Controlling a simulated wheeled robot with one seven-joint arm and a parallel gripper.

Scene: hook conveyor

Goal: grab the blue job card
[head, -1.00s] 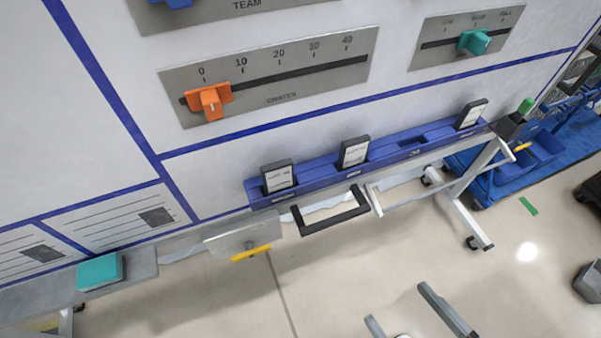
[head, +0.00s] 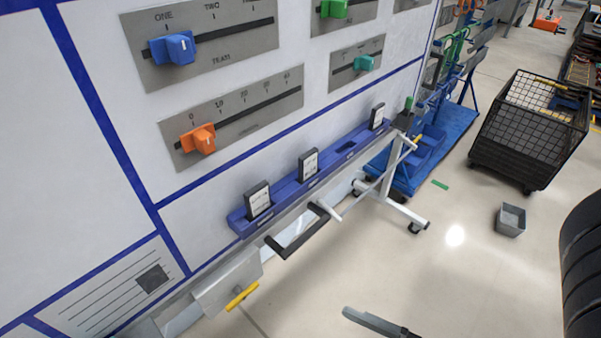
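A long blue rack (head: 285,197) runs along the lower edge of the white board. Three dark cards with white labels stand upright in it: a near one (head: 258,201), a middle one (head: 308,165) and a far one (head: 377,116). An empty slot shows between the middle and far cards. No card looks clearly blue; only the rack is. Part of my gripper (head: 378,322), one grey finger, shows at the bottom edge, apart from the rack and cards. The rest of it is cut off, so its opening cannot be told.
A black handle (head: 303,238) sticks out below the rack. A white wheeled stand (head: 397,205) supports the board's far end. An orange slider (head: 198,139) and a blue slider (head: 173,48) sit above. A black mesh cart (head: 530,130) and grey bin (head: 510,220) stand right.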

